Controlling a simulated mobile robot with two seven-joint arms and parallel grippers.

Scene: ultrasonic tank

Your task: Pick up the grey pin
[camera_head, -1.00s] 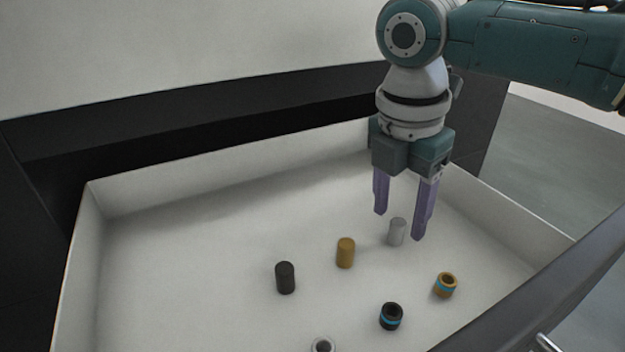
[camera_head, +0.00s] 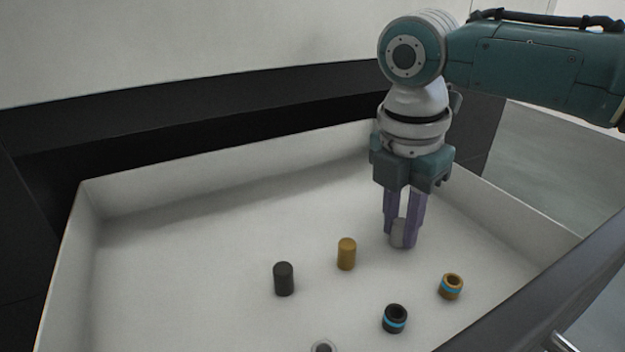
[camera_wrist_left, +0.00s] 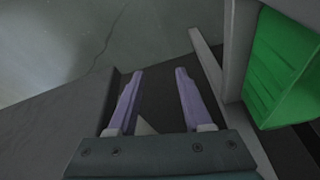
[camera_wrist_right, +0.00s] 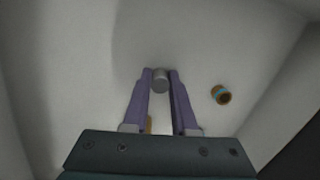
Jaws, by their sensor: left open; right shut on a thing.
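The grey pin (camera_head: 398,233) is a small upright cylinder in the white tank, toward its right side in the head view. My right gripper (camera_head: 402,240) points down and is shut on the pin, with a purple finger on each side. In the right wrist view the grey pin (camera_wrist_right: 161,80) sits between the fingertips (camera_wrist_right: 161,77). I cannot tell whether it is clear of the tank floor. My left gripper (camera_wrist_left: 158,75) is open and empty in the left wrist view, away from the pin.
In the white tank (camera_head: 190,230), a yellow pin (camera_head: 346,254) and a black pin (camera_head: 284,279) stand left of the gripper. A black ring (camera_head: 395,319), a yellow ring (camera_head: 451,286) and a grey ring (camera_head: 323,347) lie nearer. A green bin (camera_wrist_left: 285,70) is beside my left gripper.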

